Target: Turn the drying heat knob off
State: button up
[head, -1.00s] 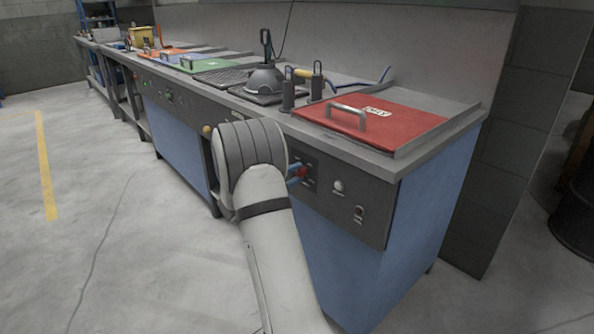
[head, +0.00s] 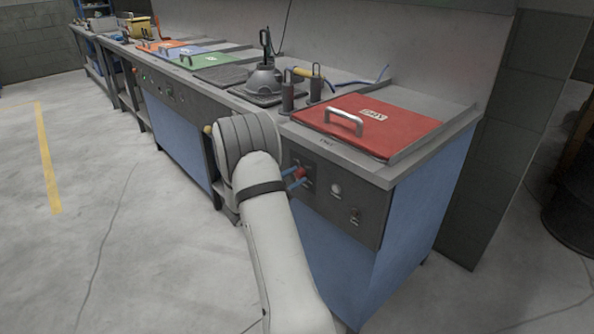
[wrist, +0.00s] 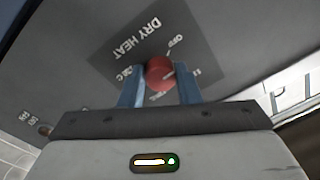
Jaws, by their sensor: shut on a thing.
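The red drying heat knob (wrist: 160,73) sits on the dark control panel, below the upside-down "DRY HEAT" lettering in the wrist view. An "OFF" mark stands up and to the right of it, and a pale line on the knob's face does not clearly point at that mark. My gripper (wrist: 160,87) is shut on the knob, with one blue finger on each side.
A red lid (head: 400,127) with a metal handle covers the bench top above the panel. A white round button (head: 336,189) and a small switch (head: 355,215) sit right of the knob. The floor (head: 130,240) at left is clear.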

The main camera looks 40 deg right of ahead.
jog(key=n+p, duration=0.3)
jog(key=n, duration=0.2)
jog(key=shift+a, duration=0.1)
jog(key=shift+n+p, duration=0.35)
jog(key=shift+n, duration=0.05)
jog(key=o, duration=1)
jog(key=a, duration=0.5)
jog(key=s+a, duration=0.1)
jog(key=a, duration=0.1)
jog(key=shift+a+f+p, duration=0.1)
jog(key=shift+a+p, duration=0.25)
